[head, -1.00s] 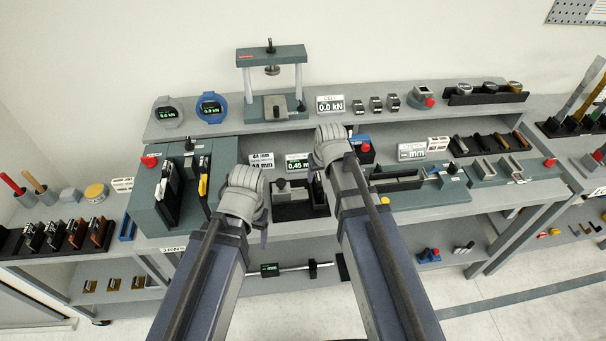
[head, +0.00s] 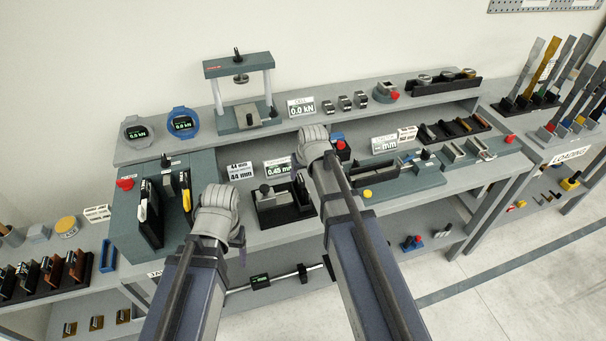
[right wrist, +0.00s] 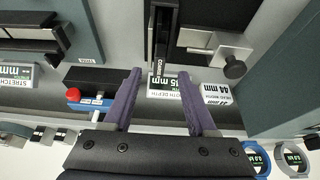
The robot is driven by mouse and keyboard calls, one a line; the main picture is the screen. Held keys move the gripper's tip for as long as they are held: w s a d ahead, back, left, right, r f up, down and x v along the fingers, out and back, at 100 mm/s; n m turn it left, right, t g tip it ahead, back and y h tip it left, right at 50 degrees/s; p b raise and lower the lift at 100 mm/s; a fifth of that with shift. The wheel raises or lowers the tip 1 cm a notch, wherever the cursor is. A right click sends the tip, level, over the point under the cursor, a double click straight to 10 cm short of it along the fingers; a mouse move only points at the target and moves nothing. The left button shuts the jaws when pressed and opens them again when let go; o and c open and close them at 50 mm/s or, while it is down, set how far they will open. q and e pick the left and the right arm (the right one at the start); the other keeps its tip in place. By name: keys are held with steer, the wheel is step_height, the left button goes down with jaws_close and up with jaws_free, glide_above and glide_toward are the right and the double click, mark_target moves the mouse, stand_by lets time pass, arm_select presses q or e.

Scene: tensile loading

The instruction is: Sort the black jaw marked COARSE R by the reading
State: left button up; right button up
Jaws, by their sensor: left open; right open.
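The black jaw (right wrist: 161,45), with COARSE lettering partly legible, sits in the tooth depth gauge (head: 268,208). The gauge's display (head: 278,168) reads 0.45 mm. In the right wrist view, my right gripper (right wrist: 160,75) is open and empty, its two purple fingers spread below the jaw with a gap to it. In the head view my right gripper (head: 300,160) is over the bench near the gauge, partly hiding its right side. My left gripper (head: 238,242) is open and empty, in front of the bench left of the gauge. The R mark is not readable.
A teal station with black plates (head: 150,215) stands left of the gauge. A long teal fixture (head: 400,180) lies right. A red button box (head: 341,147) is behind my right gripper. A black rack (head: 455,128) stands back right; another rack (head: 45,275) sits lower left.

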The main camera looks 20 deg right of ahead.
mark_target(301, 178)
steer(key=b+x, duration=0.4)
steer(key=x, duration=0.1)
steer(key=shift+f, duration=0.25)
steer(key=shift+r, duration=0.1)
steer(key=shift+c, duration=0.3)
jaws_close()
stand_by(0.5)
stand_by(0.5)
steer(key=shift+o, duration=0.3)
jaws_free()
